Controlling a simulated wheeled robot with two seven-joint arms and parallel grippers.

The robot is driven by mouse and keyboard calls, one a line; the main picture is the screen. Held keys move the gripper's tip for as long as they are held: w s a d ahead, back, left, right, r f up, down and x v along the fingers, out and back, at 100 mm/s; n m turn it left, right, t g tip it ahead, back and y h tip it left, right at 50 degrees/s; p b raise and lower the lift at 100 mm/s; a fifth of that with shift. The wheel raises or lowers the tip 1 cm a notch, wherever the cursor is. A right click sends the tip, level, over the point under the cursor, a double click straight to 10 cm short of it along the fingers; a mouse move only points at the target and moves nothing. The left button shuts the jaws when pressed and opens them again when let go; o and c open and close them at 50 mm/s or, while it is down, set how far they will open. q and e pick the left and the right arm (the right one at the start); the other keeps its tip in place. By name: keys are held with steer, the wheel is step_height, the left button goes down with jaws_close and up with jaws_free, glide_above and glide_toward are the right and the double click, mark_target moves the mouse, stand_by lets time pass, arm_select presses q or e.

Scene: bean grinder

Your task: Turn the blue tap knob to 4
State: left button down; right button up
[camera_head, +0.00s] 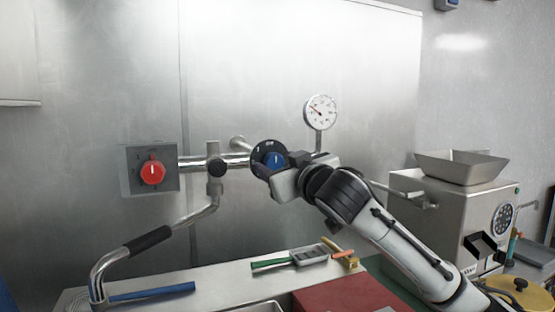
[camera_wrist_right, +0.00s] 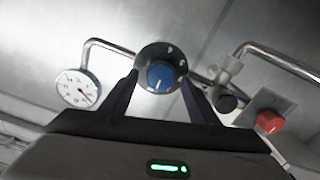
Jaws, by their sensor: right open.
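The blue tap knob (camera_head: 274,161) sits on a dark round dial on the wall pipe, partly hidden by my right gripper. In the right wrist view the blue knob (camera_wrist_right: 161,75) shows at the middle of the dial (camera_wrist_right: 172,52), with a white pointer mark and light markings around it too small to read. My right gripper (camera_wrist_right: 160,85) is open, its two dark fingers on either side of the knob and seemingly apart from it. In the head view the right gripper (camera_head: 283,172) covers part of the dial from the lower right. My left gripper is not in view.
A red knob (camera_head: 152,172) on a square plate is at the left of the pipe. A pressure gauge (camera_head: 320,112) stands above right. A swivel spout (camera_head: 150,240) hangs at lower left. A grinder (camera_head: 450,220) stands at right. Tools lie on the counter (camera_head: 220,275) below.

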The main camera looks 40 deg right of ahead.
steer(key=shift+w+d, duration=0.1)
steer(key=shift+w, duration=0.35)
steer(key=c, duration=1)
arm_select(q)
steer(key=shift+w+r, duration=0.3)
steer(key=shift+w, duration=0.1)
arm_select(e)
steer(key=shift+c, duration=0.2)
